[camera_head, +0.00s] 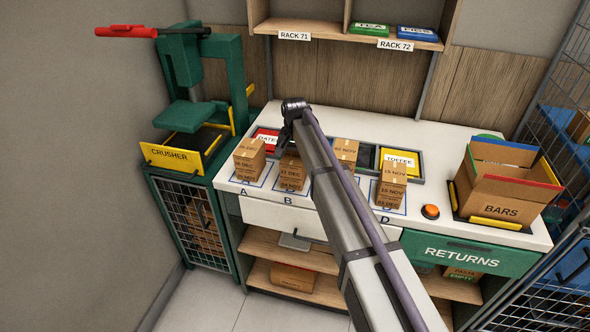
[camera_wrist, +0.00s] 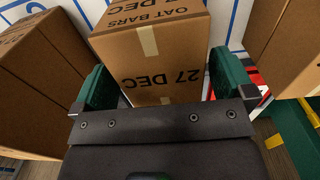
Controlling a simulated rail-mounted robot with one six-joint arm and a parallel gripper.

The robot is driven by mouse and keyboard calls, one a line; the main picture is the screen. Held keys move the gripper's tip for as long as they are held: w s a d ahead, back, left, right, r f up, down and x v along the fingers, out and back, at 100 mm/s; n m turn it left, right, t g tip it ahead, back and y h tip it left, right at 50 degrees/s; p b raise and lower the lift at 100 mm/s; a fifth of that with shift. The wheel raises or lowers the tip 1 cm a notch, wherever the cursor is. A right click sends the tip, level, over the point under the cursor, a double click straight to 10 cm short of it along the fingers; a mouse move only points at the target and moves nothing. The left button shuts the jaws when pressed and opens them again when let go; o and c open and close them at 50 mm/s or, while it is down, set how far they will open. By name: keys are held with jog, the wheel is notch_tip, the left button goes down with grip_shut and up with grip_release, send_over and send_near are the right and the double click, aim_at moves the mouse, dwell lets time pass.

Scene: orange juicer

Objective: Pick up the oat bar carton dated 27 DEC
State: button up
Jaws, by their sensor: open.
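The oat bar carton dated 27 DEC (camera_wrist: 165,55) is brown with a pale tape strip and fills the middle of the wrist view, its lettering upside down. My gripper (camera_wrist: 160,82) is open, with one green finger on each side of this carton. Whether the fingers touch it cannot be told. In the head view it appears to be the carton at spot B (camera_head: 290,171), whose small print is hard to read. My gripper (camera_head: 286,137) is just behind and above it there, partly hidden by my arm.
Similar cartons stand on both sides, at A (camera_head: 249,160) and beyond my arm (camera_head: 345,152), with another at D (camera_head: 391,184). An open BARS box (camera_head: 503,178) stands at the right. The crusher (camera_head: 184,115) is at the left.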

aim_at(295, 155)
notch_tip(295, 155, down, 3)
jog(key=shift+r+b, duration=0.2)
jog(key=shift+b, duration=0.25)
jog(key=shift+r, duration=0.3)
jog(key=shift+c, duration=0.2)
jog(key=c, duration=0.9)
notch_tip(295, 155, up, 10)
jog(key=p, duration=1)
jog(key=shift+r+p, duration=0.15)
jog(key=shift+p, duration=0.25)
